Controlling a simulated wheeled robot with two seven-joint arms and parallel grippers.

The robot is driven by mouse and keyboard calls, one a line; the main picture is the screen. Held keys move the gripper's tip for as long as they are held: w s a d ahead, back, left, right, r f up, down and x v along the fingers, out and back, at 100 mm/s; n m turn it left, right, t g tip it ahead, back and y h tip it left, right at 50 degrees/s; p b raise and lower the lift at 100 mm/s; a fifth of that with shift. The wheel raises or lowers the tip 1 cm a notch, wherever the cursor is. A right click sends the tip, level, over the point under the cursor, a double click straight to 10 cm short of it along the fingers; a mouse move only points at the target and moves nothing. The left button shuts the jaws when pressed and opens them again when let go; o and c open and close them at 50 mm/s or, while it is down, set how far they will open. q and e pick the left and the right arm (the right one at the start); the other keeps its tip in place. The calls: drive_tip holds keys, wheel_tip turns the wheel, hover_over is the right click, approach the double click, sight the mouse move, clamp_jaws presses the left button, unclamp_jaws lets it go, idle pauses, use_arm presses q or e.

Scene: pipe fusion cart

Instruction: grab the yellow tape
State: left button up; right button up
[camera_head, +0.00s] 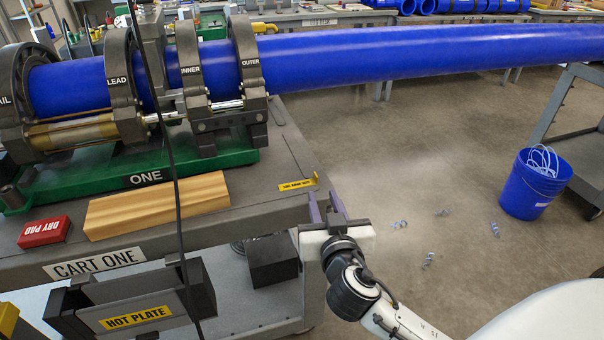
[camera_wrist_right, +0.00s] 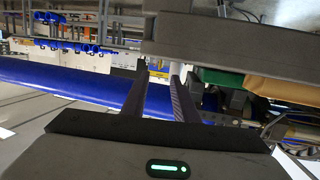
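A small yellow strip with dark print (camera_head: 298,184), which looks like the yellow tape, lies on the grey cart top near its right edge. One end of it stands up a little. My right gripper (camera_head: 325,207) is just beyond that edge, in front of and right of the strip, apart from it. Its two fingers are spread and nothing shows between them. In the right wrist view the open fingers (camera_wrist_right: 157,88) point toward the cart and blue pipe. A small yellow patch shows there between the fingertips; I cannot tell whether it is the tape. My left gripper is not in view.
A long blue pipe (camera_head: 420,52) runs through the clamps above the cart (camera_head: 262,196) and out to the right. A wooden block (camera_head: 155,205) and red dry pad box (camera_head: 44,232) lie on the cart. A blue bucket (camera_head: 533,188) stands on the open floor at right.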

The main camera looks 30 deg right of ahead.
sight(317, 177)
drive_tip(key=x, duration=0.3)
drive_tip(key=shift+w+d+r, duration=0.1)
drive_tip(key=shift+w+d, duration=0.05)
drive_tip(key=shift+w, duration=0.2)
drive_tip(key=p+x, duration=0.1)
drive_tip(key=x, duration=0.3)
drive_tip(key=shift+w+d, duration=0.15)
drive_tip(key=shift+w, duration=0.05)
clamp_jaws()
